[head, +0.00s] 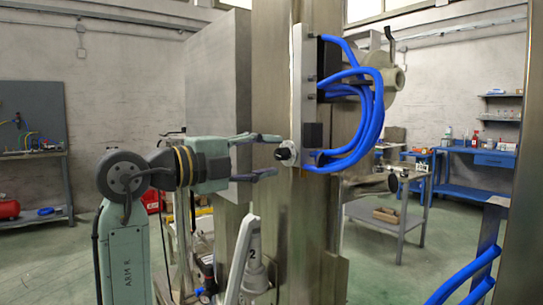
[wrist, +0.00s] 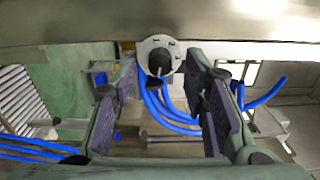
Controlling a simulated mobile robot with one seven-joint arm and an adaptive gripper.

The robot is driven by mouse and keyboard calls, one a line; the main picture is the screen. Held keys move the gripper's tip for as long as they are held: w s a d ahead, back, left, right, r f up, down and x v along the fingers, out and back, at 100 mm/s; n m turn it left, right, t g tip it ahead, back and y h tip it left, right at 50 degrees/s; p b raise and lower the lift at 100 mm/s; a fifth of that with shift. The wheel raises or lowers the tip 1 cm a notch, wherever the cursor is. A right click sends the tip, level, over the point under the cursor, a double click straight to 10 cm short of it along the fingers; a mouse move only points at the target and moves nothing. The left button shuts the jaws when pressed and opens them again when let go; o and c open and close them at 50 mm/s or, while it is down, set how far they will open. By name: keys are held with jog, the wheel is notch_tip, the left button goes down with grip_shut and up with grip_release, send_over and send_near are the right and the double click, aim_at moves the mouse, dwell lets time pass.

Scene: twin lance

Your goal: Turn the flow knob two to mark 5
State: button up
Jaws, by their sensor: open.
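A black knob (head: 283,153) sits on a small round white dial (head: 292,146) on the metal column, at the lower left of a pale panel. In the wrist view the knob (wrist: 159,65) stands at the top middle, on the white dial plate (wrist: 150,43) with small dark marks. I cannot read the marks or the knob's number. My gripper (head: 269,155) is open and points right at the knob, with one finger above and one below its height. In the wrist view my gripper's fingers (wrist: 163,78) stand on either side of the knob, with gaps.
Blue hoses (head: 370,115) loop out from the panel just right of the knob. The steel column (head: 271,60) stands behind the dial. A grey box (head: 218,90) is behind my gripper. A light upright part marked 2 (head: 247,260) stands below.

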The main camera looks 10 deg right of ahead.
jog(key=v, duration=1)
